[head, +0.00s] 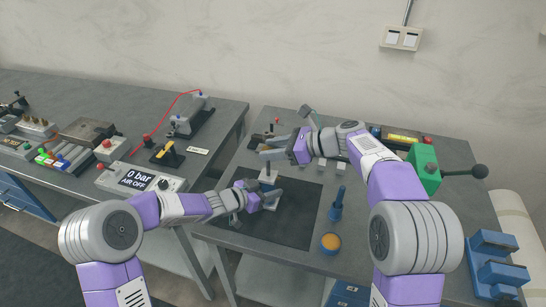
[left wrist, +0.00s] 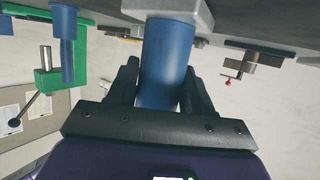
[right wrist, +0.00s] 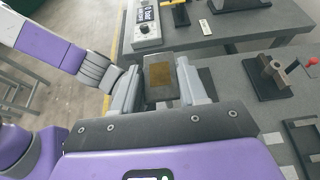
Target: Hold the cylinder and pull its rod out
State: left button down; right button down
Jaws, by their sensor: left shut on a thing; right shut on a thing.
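The blue cylinder (left wrist: 165,65) stands between the fingers of my left gripper (head: 268,196), which is shut on it from the side. Its grey square base (left wrist: 190,12) shows at the top edge of the left wrist view, close to the bench. My right gripper (head: 275,148) is above the left one, shut on a dark block with a brown face (right wrist: 160,78), which appears to be the rod's top end.
A black mat (head: 290,226) lies under the work. A blue upright tool (head: 337,203) and an orange-topped cup (head: 330,243) stand to its right. A green press (head: 424,168) with a lever is farther right. A control box (head: 140,180) reading "0 bar AIR OFF" sits on the left bench.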

pick_arm(q)
jog(key=shift+a+f, duration=0.1)
jog(key=shift+f, duration=0.1)
pick_arm(e)
jog(key=shift+r, duration=0.3)
jog(key=c, duration=1)
grip_release()
jog(key=o, duration=0.3)
jog(key=shift+f, duration=0.1)
jog(key=shift+d, duration=0.1)
jog(key=v, duration=1.1)
jog(key=shift+s+d, duration=0.1)
jog(key=shift+d, duration=0.3)
pick_arm(q)
jog(key=shift+c, duration=1.9)
grip_release()
jog(key=shift+r, duration=0.1)
